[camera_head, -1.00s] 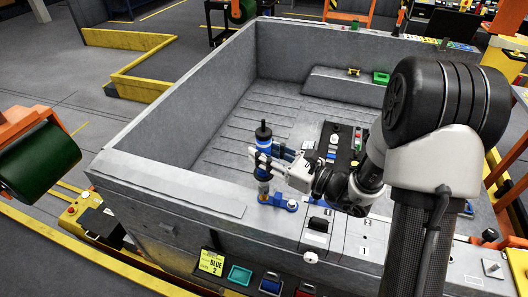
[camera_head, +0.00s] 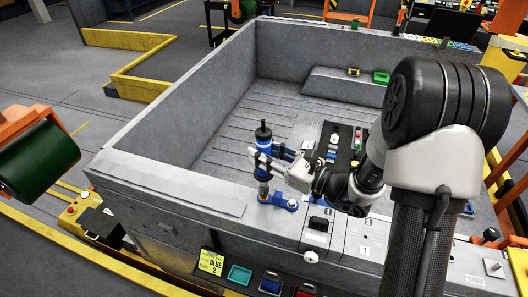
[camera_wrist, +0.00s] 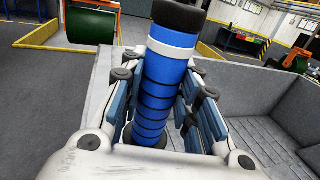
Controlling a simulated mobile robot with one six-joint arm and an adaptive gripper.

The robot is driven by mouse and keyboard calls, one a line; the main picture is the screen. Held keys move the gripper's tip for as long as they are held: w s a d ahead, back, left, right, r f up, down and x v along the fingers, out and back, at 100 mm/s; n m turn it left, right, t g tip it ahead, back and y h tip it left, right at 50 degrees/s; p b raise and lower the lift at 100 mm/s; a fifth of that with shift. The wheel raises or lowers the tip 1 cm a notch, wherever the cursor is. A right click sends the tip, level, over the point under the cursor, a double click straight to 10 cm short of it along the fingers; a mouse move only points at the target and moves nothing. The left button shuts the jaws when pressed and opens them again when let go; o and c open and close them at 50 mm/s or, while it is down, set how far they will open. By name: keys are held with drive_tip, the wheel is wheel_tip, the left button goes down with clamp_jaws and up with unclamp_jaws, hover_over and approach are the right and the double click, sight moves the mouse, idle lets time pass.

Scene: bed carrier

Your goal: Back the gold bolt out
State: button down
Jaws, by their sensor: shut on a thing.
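A blue cylindrical tool (camera_head: 263,138) with a black top and a pale band stands upright over a blue bracket (camera_head: 275,200) on the near rim of the grey bed. It fills the middle of the wrist view (camera_wrist: 167,75), with dark rings down its body. My gripper (camera_head: 262,160) is shut around the tool's body, with one finger on each side of it in the wrist view (camera_wrist: 160,110). The tool's lower end reaches down to the bracket. I cannot make out a gold bolt; the foot of the tool is too small to tell in the head view and hidden in the wrist view.
The bed's grey walls (camera_head: 180,185) enclose a ribbed floor. A dark control panel (camera_head: 335,142) lies right of my gripper. Teal (camera_head: 239,274), blue (camera_head: 271,286) and red trays sit at the front. A green roller (camera_head: 40,160) is at the left.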

sight(265, 131)
drive_tip(key=shift+f+b, duration=1.15)
drive_tip(key=shift+f, duration=0.15)
idle(1.2)
drive_tip(key=shift+r+p, duration=1.05)
drive_tip(key=shift+r, duration=0.5)
idle(2.3)
drive_tip(key=shift+r+p, duration=2.55)
drive_tip(key=shift+r, duration=0.9)
